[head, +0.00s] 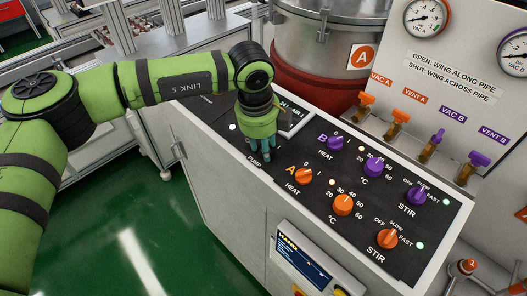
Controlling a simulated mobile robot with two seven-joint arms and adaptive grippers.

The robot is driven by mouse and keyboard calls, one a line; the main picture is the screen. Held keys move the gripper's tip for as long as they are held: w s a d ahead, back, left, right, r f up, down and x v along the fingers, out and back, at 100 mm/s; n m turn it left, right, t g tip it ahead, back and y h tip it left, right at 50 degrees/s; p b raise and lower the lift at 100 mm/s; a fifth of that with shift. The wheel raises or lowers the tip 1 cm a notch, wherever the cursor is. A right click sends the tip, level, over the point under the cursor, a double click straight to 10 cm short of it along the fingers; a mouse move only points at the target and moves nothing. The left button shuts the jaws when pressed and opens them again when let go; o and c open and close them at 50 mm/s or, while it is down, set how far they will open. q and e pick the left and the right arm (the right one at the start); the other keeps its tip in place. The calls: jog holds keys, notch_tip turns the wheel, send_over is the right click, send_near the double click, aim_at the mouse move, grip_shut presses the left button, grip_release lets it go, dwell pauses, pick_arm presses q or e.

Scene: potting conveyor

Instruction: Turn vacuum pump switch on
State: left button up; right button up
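My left gripper (260,154) points down at the left part of the dark control panel (370,245), its teal fingertips low over the panel next to a partly covered white label that seems to read PUMP. The fingers look close together, but I cannot tell whether they are shut. The pump switch itself is hidden behind the gripper, so its position and any contact cannot be seen. A small whitish light (232,127) shows on the panel left of the gripper. My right gripper is not in view.
Orange heat knob A (304,176), purple temperature knob (373,167) and orange stir knob (388,239) stand up from the panel, among others. Behind are a steel vessel (325,50), orange and purple valves (367,99) and gauges. A display (299,262) sits on the cabinet front.

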pick_arm(q)
jog(key=m+b, duration=0.2)
jog(key=b, duration=0.2)
jog(key=m+b, duration=0.3)
jog(key=b, duration=0.1)
jog(key=shift+s+f, duration=0.1)
jog(key=shift+f, duration=0.3)
jog(key=m+b, duration=0.2)
jog(key=shift+r+m, duration=0.1)
jog(key=shift+m, duration=0.2)
jog(key=shift+r+m+b, duration=0.1)
jog(key=shift+m+b, duration=0.65)
jog(key=shift+m, duration=0.15)
jog(key=o, duration=1.2)
jog(key=shift+c, duration=0.2)
jog(key=shift+r, duration=0.1)
